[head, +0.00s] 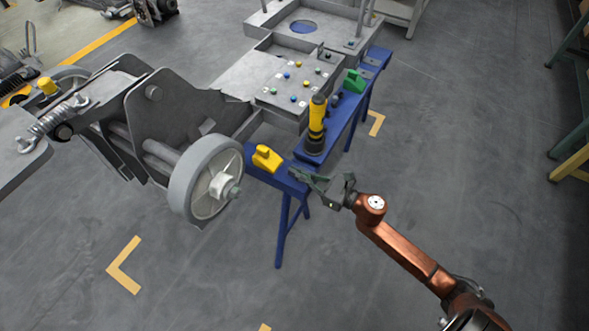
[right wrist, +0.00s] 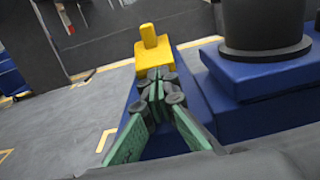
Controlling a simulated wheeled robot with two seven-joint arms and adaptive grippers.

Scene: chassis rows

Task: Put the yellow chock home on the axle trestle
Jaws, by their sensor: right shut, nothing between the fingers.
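The yellow chock (head: 267,158) is a wedge-like block with a knob on top. It sits on the near end of the blue axle trestle (head: 282,230), right of the grey wheel. In the right wrist view the chock (right wrist: 152,60) stands upright on the blue beam, just beyond my fingertips. My right gripper (head: 295,175) is shut and empty, low over the trestle end, to the right of the chock. Its green-padded fingers (right wrist: 157,88) overlap the chock's lower front; I cannot tell if they touch it. My left gripper is not in view.
A yellow and black torch-like tool (head: 317,120) stands on the blue beam close behind my gripper. A green block (head: 354,81) sits farther along. The grey wheel (head: 207,180) and chassis are close on the left.

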